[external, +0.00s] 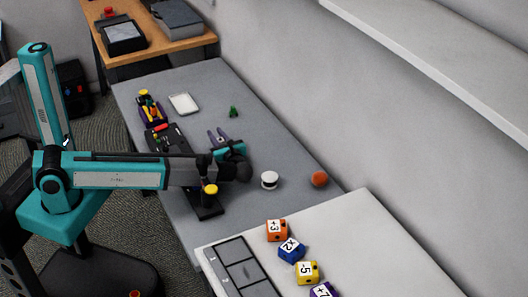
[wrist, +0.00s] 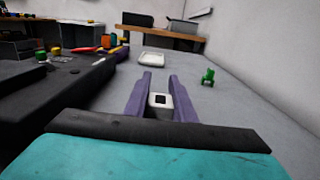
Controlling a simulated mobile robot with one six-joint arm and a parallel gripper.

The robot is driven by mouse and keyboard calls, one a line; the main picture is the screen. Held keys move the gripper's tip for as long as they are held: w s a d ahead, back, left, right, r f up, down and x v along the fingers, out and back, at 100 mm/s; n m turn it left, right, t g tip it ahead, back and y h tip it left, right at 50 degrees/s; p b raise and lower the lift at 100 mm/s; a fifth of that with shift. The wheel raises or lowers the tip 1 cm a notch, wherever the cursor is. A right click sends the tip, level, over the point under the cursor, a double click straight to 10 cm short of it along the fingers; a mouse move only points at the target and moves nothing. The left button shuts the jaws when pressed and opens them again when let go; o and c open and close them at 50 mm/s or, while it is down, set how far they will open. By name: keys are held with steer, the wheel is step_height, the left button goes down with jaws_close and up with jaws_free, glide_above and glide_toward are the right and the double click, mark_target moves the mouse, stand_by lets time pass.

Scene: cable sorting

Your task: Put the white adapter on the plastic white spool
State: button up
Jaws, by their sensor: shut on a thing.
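My gripper (external: 217,135) is low over the grey table, its purple fingers pointing to the back of the table. In the wrist view my gripper (wrist: 160,78) is shut on the white adapter (wrist: 168,101), a small white block with a dark square face, held between the fingers. The adapter is not clearly visible in the external view. The plastic white spool (external: 269,181), white-topped with a dark band, stands on the grey table to the right of my gripper, apart from it. The spool is outside the wrist view.
A black organizer (external: 181,150) with small parts lies left of my gripper. A white tray (external: 185,103), a green figure (external: 233,112) and an orange ball (external: 319,179) are on the table. Numbered blocks (external: 291,249) stand on the white table in front. Grey table around the spool is clear.

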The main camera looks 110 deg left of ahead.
mark_target(222, 143)
steer(key=shift+f, duration=0.15)
steer(key=o, duration=1.1)
steer(key=shift+c, duration=0.2)
steer(key=v, duration=0.5)
steer(key=shift+w, duration=0.15)
steer(key=shift+r, duration=3.6)
steer(key=shift+o, duration=0.4)
